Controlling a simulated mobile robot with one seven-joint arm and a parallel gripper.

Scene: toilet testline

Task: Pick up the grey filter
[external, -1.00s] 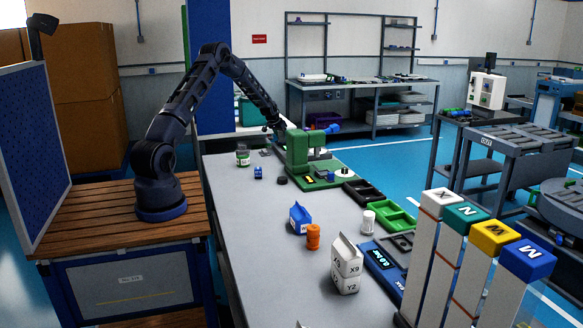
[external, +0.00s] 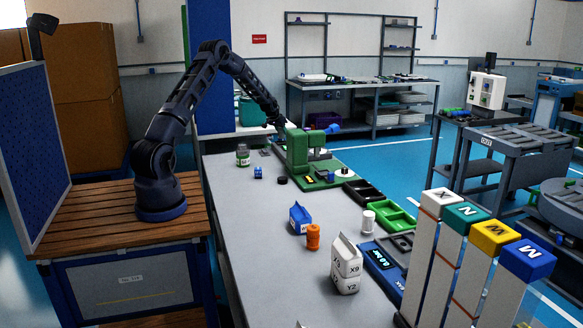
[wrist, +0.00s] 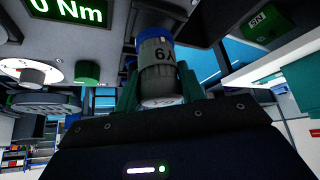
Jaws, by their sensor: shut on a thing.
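The grey filter (wrist: 157,70), as far as I can tell, is a grey cylinder with a blue end and dark lettering. In the wrist view it sits between the two greenish fingers of my gripper (wrist: 158,88), which are shut on it. In the external view my gripper (external: 282,124) is at the far end of the bench, beside and behind the green machine (external: 298,152). The filter cannot be made out there, and what lies beneath it is hidden.
The grey bench (external: 265,225) holds a green-lidded jar (external: 243,156), a small blue part (external: 258,172), a blue carton (external: 299,217), an orange bottle (external: 313,237) and a white carton (external: 346,265). Green trays (external: 396,215) line the right edge. A torque display (wrist: 68,10) shows in the wrist view.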

